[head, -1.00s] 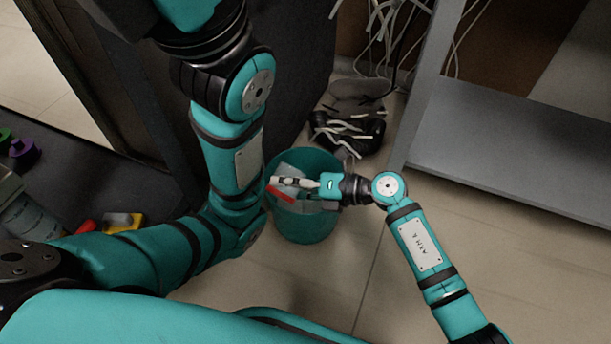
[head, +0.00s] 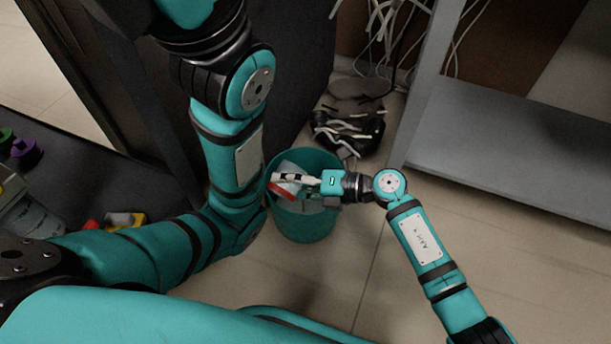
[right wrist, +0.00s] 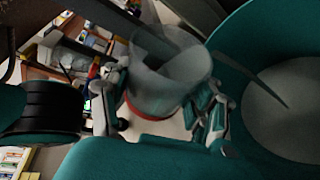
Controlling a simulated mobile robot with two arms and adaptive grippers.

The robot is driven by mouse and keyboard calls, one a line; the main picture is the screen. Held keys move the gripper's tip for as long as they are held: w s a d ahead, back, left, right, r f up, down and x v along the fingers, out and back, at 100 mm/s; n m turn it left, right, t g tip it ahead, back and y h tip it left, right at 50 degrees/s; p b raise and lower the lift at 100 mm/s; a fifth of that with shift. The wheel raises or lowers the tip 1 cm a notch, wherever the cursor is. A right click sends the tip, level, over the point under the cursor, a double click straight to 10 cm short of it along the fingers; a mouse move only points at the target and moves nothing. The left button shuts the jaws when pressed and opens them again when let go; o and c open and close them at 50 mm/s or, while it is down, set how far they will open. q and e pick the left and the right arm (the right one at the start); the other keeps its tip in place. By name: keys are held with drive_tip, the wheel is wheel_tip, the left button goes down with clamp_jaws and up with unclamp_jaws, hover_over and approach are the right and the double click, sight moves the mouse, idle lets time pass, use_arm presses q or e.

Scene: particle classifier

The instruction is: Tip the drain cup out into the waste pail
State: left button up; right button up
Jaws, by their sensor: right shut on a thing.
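The waste pail (head: 303,228) is a teal round bucket on the floor, in the middle of the head view. My right gripper (head: 296,182) is over its mouth, shut on the drain cup. The drain cup (right wrist: 168,85) is a greyish, see-through cup with a red band at its lower end. In the right wrist view it sits between the two fingers of the gripper (right wrist: 162,108). In the head view the cup (head: 281,190) is tilted and partly hidden by the gripper. The pail's inside (right wrist: 292,105) fills the right of the wrist view. I cannot tell what the cup holds.
Behind the pail lies a dark thing with pale cables (head: 350,128). A grey shelf (head: 520,145) stands at the right and a dark cabinet (head: 290,60) behind. My left arm passes close by the pail's left side. The floor in front is clear.

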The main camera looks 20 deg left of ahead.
sight(298, 170)
drive_tip(key=shift+r, duration=0.2)
drive_tip(key=shift+w+d+f+m+g+y+b, duration=0.15)
drive_tip(key=shift+w+f+m+g+b, duration=0.1)
drive_tip(key=shift+w+m+b, duration=0.2)
drive_tip(key=shift+w+d+f+m+g+y+b, duration=0.1)
drive_tip(key=shift+w+f+m+g+y+b, duration=0.15)
drive_tip(key=shift+w+m, duration=0.25)
idle(0.7)
drive_tip(key=shift+w+r+m+y, duration=0.3)
drive_tip(key=shift+r+m, duration=0.1)
drive_tip(key=shift+m, duration=0.35)
idle(0.8)
drive_tip(key=shift+w+d+r+m+g+y, duration=0.1)
drive_tip(key=shift+w+r+m+g+y, duration=0.15)
drive_tip(key=shift+m, duration=0.4)
drive_tip(key=shift+w+d+r+m+g+y, duration=0.15)
drive_tip(key=shift+w+r+m+y, duration=0.1)
drive_tip(key=shift+m, duration=0.4)
idle(2.0)
